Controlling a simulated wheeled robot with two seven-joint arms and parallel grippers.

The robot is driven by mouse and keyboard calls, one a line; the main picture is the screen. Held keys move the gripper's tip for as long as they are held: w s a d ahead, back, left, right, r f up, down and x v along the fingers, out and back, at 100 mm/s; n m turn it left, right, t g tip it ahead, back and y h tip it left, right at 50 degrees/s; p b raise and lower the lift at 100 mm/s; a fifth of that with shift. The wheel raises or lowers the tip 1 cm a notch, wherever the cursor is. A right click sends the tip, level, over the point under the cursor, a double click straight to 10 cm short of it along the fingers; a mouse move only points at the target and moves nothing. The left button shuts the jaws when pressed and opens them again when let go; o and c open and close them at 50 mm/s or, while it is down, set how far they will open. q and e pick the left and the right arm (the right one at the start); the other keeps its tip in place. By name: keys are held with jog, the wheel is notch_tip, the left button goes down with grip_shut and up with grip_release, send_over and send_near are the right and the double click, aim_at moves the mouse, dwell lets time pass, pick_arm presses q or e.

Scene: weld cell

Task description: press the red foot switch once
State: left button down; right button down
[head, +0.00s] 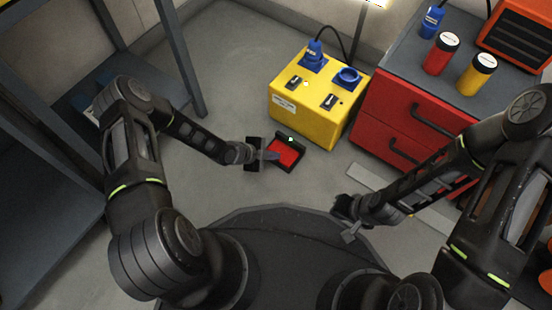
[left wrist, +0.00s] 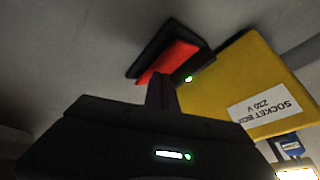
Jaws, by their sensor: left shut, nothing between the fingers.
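The red foot switch (head: 287,152) lies on the grey floor, a red pedal in a black housing. A small green light glows at its edge. My left gripper (head: 272,156) is shut and empty, with its fingertips at the left side of the red pedal in the head view. In the left wrist view the shut fingers (left wrist: 160,88) point at the near edge of the red pedal (left wrist: 170,60) and hide a little of it. I cannot tell whether they touch it. My right gripper (head: 350,232) is low, in front of my base, away from the switch; its fingers are unclear.
A yellow socket box (head: 312,108) with blue sockets stands just behind the switch; it also shows in the left wrist view (left wrist: 240,75). A red drawer cabinet (head: 385,120) carries bottles at the right. A grey shelf frame (head: 182,60) is at the left. Floor left of the switch is clear.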

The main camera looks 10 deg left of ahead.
pick_arm(q)
jog(key=shift+f+b, duration=0.6)
jog(key=shift+f, duration=0.2)
dwell(0.6)
dwell(0.5)
jog(key=shift+r+p, duration=0.85)
jog(key=shift+r, duration=0.4)
notch_tip(320, 180, up, 5)
jog(key=p, duration=0.3)
jog(key=shift+w, duration=0.1)
dwell(0.6)
